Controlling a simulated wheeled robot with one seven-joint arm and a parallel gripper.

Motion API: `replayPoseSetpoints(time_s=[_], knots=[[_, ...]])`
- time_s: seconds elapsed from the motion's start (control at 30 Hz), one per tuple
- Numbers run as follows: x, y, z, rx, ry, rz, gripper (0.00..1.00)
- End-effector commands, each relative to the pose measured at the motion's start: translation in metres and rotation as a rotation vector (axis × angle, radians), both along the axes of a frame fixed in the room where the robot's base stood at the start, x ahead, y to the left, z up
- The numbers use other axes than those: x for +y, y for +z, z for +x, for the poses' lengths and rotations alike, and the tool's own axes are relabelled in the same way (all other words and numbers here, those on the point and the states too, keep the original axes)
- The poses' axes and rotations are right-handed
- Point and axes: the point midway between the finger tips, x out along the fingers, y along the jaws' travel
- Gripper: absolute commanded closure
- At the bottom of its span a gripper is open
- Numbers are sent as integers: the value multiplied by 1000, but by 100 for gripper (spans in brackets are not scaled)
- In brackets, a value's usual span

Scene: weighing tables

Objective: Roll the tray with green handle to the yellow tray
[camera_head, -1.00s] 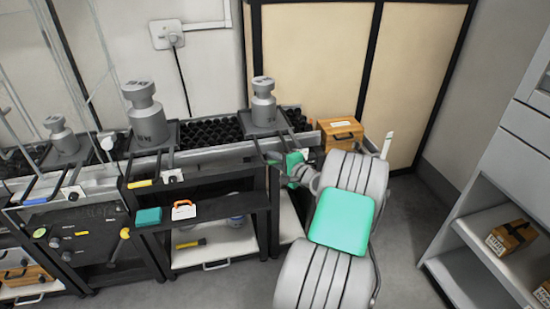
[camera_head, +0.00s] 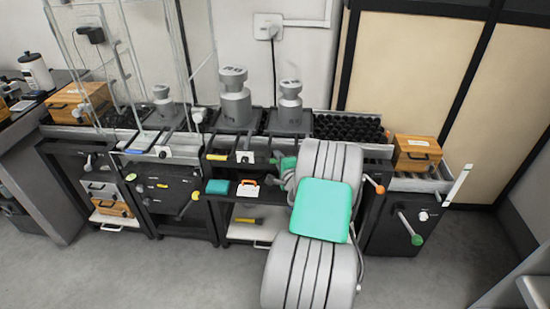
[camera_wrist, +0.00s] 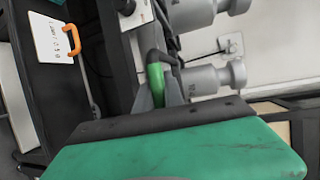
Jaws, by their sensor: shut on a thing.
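The tray with green handle (camera_head: 290,131) stands on the roller table and carries a grey weight (camera_head: 290,98). The tray with yellow handle (camera_head: 240,131) stands close on its left under a larger weight (camera_head: 235,92); I cannot tell whether the trays touch. Its yellow handle (camera_head: 218,157) points to the front. My gripper (camera_wrist: 160,88) is shut on the green handle (camera_wrist: 174,72) in the wrist view. In the head view my arm partly hides my gripper and the green handle.
A third tray (camera_head: 160,139) with a smaller weight stands further left. Black rollers (camera_head: 350,127) lie bare to the right. A wooden box (camera_head: 415,155) sits at the right end. Below, a shelf holds a teal box (camera_head: 217,186) and an orange-handled white item (camera_head: 247,189).

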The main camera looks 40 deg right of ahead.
Motion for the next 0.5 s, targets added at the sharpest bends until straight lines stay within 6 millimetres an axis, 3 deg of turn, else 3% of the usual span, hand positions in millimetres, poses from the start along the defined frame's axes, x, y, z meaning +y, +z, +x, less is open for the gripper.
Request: replayPoseSetpoints(time_s=[0.47, 0.5], knots=[[-1, -1, 1, 1, -10, 0, 100], [-1, -1, 1, 1, -10, 0, 86]])
